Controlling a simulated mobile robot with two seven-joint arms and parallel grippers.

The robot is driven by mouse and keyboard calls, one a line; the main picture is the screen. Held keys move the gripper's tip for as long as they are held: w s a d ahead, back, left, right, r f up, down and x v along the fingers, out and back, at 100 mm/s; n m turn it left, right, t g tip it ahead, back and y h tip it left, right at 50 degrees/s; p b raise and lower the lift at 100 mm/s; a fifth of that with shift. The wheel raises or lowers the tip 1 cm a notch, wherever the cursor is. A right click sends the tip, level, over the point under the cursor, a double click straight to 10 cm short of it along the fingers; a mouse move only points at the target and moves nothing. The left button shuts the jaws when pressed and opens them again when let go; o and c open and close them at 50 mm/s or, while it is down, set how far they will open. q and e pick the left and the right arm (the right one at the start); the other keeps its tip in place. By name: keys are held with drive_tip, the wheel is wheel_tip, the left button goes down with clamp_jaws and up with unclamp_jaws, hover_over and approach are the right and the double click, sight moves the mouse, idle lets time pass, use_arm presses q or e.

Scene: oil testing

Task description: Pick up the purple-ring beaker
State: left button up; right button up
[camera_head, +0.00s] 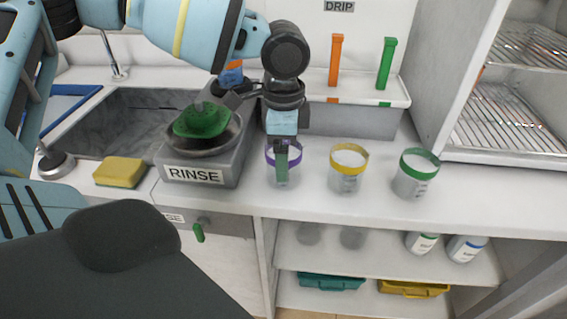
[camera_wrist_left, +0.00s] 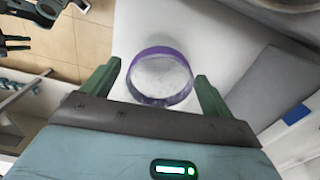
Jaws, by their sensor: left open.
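The purple-ring beaker (camera_head: 294,171) stands upright on the white counter, right of the rinse station. In the left wrist view, the purple-ring beaker (camera_wrist_left: 160,75) shows its round mouth and whitish inside. My left gripper (camera_head: 282,160) points down at this beaker, and one green finger covers part of its front. In the left wrist view, my left gripper (camera_wrist_left: 158,72) is open, with one finger on each side of the beaker and visible gaps at the rim. I cannot tell how far down the fingers reach. My right gripper is not in view.
A yellow-ring beaker (camera_head: 347,176) and a green-ring beaker (camera_head: 413,182) stand to the right. The grey rinse station (camera_head: 198,175) holding a green item is close on the left, with a sponge (camera_head: 120,172) beyond. A drip rack (camera_head: 360,120) stands behind.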

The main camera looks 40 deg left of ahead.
use_arm(q)
drive_tip(key=shift+f, duration=0.5)
drive_tip(key=c, duration=1.1)
wheel_tip(320, 180, up, 10)
